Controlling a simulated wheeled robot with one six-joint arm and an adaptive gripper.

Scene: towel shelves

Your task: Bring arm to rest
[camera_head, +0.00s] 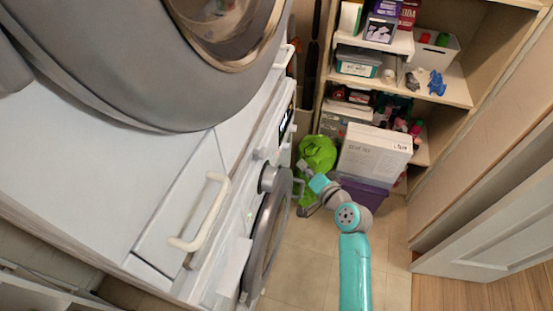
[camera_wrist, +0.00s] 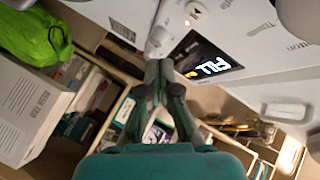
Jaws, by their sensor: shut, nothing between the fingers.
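My gripper (camera_wrist: 158,72) shows in the wrist view with its teal and dark fingers together and nothing between them. In the head view my teal and grey arm reaches up from the bottom, and my gripper (camera_head: 303,166) is small at its far end, beside the washer front. The finger detail is too small to tell there. In the wrist view the fingertips appear near a machine panel with a lit display (camera_wrist: 208,66); I cannot tell the gap.
White washer (camera_head: 215,215) with a round door (camera_head: 268,235) stands left. Shelves (camera_head: 450,92) hold boxes and bottles at the back. A white box (camera_head: 375,152) sits on a purple bin (camera_head: 365,192), beside a green bag (camera_head: 316,152). Tiled floor (camera_head: 300,270) is clear; a white door (camera_head: 490,225) stands right.

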